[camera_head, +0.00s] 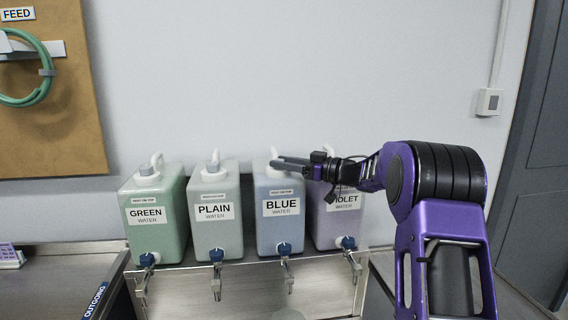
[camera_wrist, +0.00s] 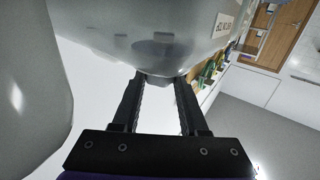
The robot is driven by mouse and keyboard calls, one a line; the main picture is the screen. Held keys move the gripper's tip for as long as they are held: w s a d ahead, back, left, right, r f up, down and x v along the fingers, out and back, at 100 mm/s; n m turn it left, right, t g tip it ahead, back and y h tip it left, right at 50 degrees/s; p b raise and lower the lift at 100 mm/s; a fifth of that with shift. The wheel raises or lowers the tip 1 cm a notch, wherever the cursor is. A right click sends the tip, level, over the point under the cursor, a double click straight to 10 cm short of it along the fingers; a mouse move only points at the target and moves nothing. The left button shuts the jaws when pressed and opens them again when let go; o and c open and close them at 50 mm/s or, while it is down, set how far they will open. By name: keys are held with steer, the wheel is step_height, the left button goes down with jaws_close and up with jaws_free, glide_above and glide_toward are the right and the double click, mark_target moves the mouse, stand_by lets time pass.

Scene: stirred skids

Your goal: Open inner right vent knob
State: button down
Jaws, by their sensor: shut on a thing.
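The BLUE water jug (camera_head: 280,232) is third from the left in a row of jugs on a steel stand, so it is the inner right one. Its pale handle (camera_head: 274,152) shows at the top. My gripper (camera_head: 279,163) reaches in from the right, with its dark fingers level at the jug's top, where the vent knob sits. It is shut on that knob, which the fingers mostly hide. I cannot tell whether the knob is turned.
The GREEN jug (camera_head: 155,222) and PLAIN jug (camera_head: 214,222) stand to the left. The VIOLET jug (camera_head: 337,229) stands close on the right, under my arm. Blue-topped taps project from the jug fronts over the steel stand (camera_head: 250,299).

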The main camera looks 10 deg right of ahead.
steer(key=shift+r, duration=0.1)
steer(key=shift+c, duration=2.2)
jaws_free()
steer(key=v, duration=1.7)
steer(key=shift+s, duration=0.15)
steer(key=shift+b, duration=0.3)
